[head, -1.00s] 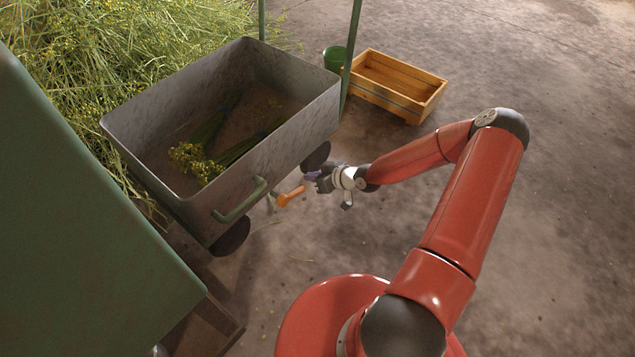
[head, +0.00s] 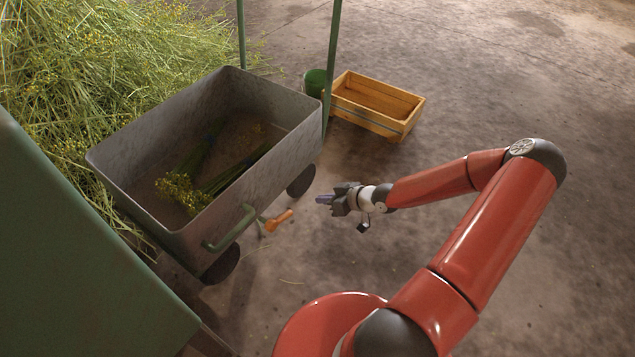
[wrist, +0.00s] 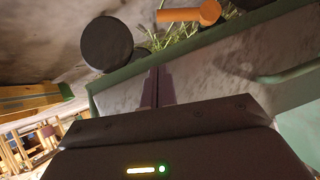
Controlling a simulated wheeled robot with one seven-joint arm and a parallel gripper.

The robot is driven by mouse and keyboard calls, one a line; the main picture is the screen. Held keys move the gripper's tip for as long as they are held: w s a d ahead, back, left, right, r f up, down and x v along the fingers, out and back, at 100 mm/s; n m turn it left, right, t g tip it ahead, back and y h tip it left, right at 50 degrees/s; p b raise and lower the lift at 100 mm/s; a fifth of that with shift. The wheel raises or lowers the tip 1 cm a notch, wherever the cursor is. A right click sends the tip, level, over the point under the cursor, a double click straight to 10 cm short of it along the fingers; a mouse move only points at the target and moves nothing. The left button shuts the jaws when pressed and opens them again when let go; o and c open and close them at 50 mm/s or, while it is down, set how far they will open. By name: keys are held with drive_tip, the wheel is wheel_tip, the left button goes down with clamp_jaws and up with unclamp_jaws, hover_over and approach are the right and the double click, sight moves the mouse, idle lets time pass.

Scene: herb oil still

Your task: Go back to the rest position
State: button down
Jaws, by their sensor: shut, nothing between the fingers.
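My gripper (head: 322,199) is shut and empty, held in the air to the right of the grey cart. Its closed fingers also show in the wrist view (wrist: 158,88), pointing toward the cart's side. The grey metal cart (head: 246,172) has a green handle (head: 231,229) and dark wheels (head: 301,181). Bundles of yellow-flowered herbs (head: 183,192) lie inside it. An orange-handled thing (head: 279,220) is beside the handle, apart from my gripper; whether it is fixed to the cart I cannot tell.
A wooden crate (head: 372,120) and a green bucket (head: 315,82) stand behind the cart. Green posts (head: 331,60) rise near its far corner. A large green panel (head: 70,260) fills the left. Cut herbs (head: 100,70) are heaped beyond. The floor on the right is clear.

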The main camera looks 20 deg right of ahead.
drive_tip(key=shift+r, duration=0.1)
drive_tip(key=s+d+r+m+g+h+p, duration=0.1)
drive_tip(key=s+d+r+h, duration=0.2)
drive_tip(key=r, duration=0.6)
drive_tip(key=s+r+g+h+p, duration=0.2)
drive_tip(key=r+h, duration=0.2)
drive_tip(key=r, duration=0.4)
drive_tip(key=s+d+r+m+g+h+p, duration=0.1)
drive_tip(key=s+d+r+h, duration=0.2)
drive_tip(key=r, duration=0.6)
drive_tip(key=s+a+r+m+y+p, duration=0.1)
drive_tip(key=s+a+r+m, duration=0.1)
drive_tip(key=s+a+r, duration=0.4)
drive_tip(key=s+a+r+m+t+y+p, duration=0.1)
drive_tip(key=s+a+r+m, duration=0.1)
drive_tip(key=s+a+r, duration=0.4)
drive_tip(key=s+r, duration=0.5)
drive_tip(key=shift+a+r+p, duration=0.15)
drive_tip(key=shift+a+p, duration=0.2)
drive_tip(key=shift+p, duration=0.05)
